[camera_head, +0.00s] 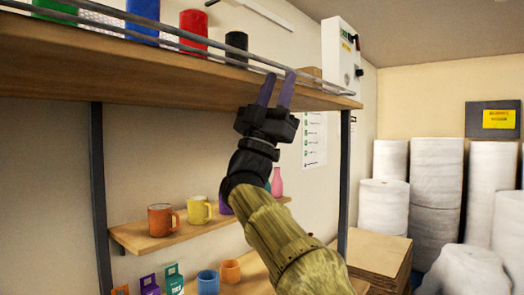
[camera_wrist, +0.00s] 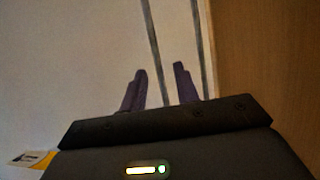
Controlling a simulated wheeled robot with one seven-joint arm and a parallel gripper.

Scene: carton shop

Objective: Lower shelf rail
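The shelf rail (camera_head: 215,48) is a pair of thin grey bars along the front edge of the upper wooden shelf (camera_head: 120,68). It stands raised in front of several coloured canisters. My gripper (camera_head: 276,88) reaches up to the shelf front near the rail's right part, its purple fingers pointing up. In the wrist view the fingers (camera_wrist: 160,78) are apart with nothing clasped. One rail bar (camera_wrist: 153,45) runs between them in that picture, and the other (camera_wrist: 201,45) passes right of the right finger. I cannot tell whether a finger touches a bar.
A red canister (camera_head: 193,32) and a black one (camera_head: 236,46) stand behind the rail. A white box (camera_head: 341,55) is at the shelf's right end. A lower shelf (camera_head: 180,234) holds mugs. White rolls (camera_head: 436,190) and stacked cardboard (camera_head: 378,255) stand at right.

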